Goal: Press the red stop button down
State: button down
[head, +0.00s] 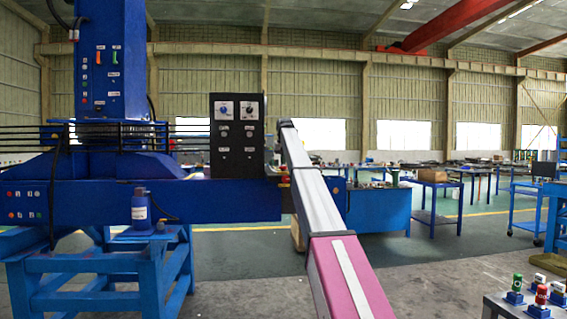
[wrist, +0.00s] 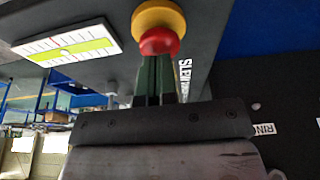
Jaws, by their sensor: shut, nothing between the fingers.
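The red stop button (wrist: 159,41) shows at the top of the wrist view, on a round yellow collar (wrist: 158,14) fixed to a dark panel. My gripper (wrist: 158,57) is shut and empty. Its dark green fingertips overlap the near edge of the red cap; I cannot tell whether they touch it or how far the cap is pressed. In the head view my arm reaches forward beside the black control panel (head: 237,136). My fingertips and the stop button cannot be made out there.
A yellow-green scale plate (wrist: 66,46) lies left of the button in the wrist view. The blue crane stand (head: 110,200) fills the left of the head view, with a blue bottle (head: 140,208) on it. Red- and green-topped items (head: 541,293) stand front right. Open floor lies between.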

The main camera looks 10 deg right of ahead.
jog(key=v, duration=1.3)
jog(key=shift+w+r, duration=0.3)
jog(key=shift+w, duration=0.05)
